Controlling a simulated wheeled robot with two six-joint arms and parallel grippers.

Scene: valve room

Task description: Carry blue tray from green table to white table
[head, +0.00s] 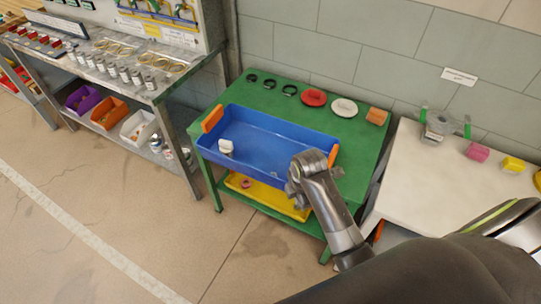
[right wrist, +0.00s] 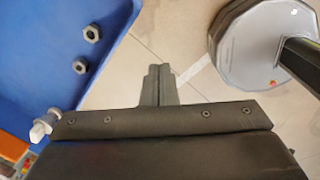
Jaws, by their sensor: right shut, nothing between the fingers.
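The blue tray (head: 262,128) sits on the green table (head: 352,132) at its front edge, with an orange handle at its left end (head: 212,118) and another at its right end (head: 333,156). A white fitting (head: 226,147) lies in the tray. In the right wrist view the tray (right wrist: 45,50) fills the upper left, with two metal nuts (right wrist: 91,33) in it. My right gripper (right wrist: 158,85) is shut and empty, beside the tray and apart from it. In the head view my right wrist hides its fingers. My left gripper is out of view. The white table (head: 435,190) stands at the right.
Black rings, a red and a white round part, and an orange block (head: 376,116) line the green table's back. A yellow tray (head: 265,195) is on its lower shelf. A valve (head: 440,124), pink block (head: 477,151) and yellow block (head: 513,164) stand along the white table's back; its middle is clear.

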